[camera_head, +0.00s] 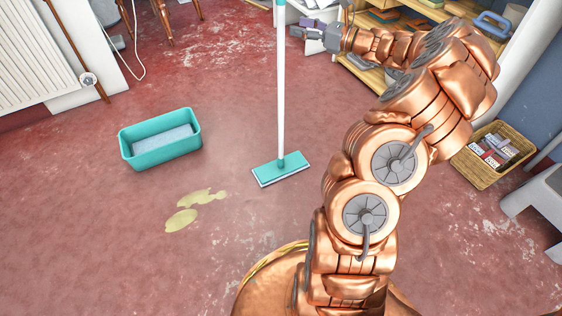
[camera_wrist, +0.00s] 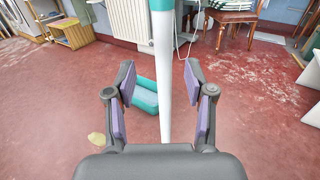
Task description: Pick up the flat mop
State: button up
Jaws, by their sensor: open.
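The flat mop (camera_head: 281,168) stands upright on the red floor, with a teal rectangular head and a white pole that has a teal upper part. In the wrist view its pole (camera_wrist: 163,75) rises between the two purple-padded fingers of my gripper (camera_wrist: 160,88), with gaps on both sides. My gripper (camera_head: 312,32) is open; in the head view it is to the right of the pole at the top. The mop head is hidden in the wrist view. The pole's top is cut off in both views.
A teal tub (camera_head: 161,146) with pale contents stands left of the mop. Yellowish puddles (camera_head: 189,210) lie on the floor between them and nearer. A wooden shelf (camera_head: 377,72) and a wicker basket (camera_head: 470,168) are at the right. A radiator (camera_head: 32,62) is at the left.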

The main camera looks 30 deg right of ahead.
aim_at(283, 23)
jog(key=shift+x, duration=0.95)
jog(key=b+x, duration=0.2)
jog(key=x, duration=0.1)
jog(key=b+x, duration=0.1)
jog(key=shift+w+d+f, duration=0.1)
jog(key=shift+w+f, duration=0.15)
jog(key=shift+w, duration=0.1)
jog(key=shift+w+r, duration=0.1)
jog(key=shift+w, duration=0.25)
grip_shut()
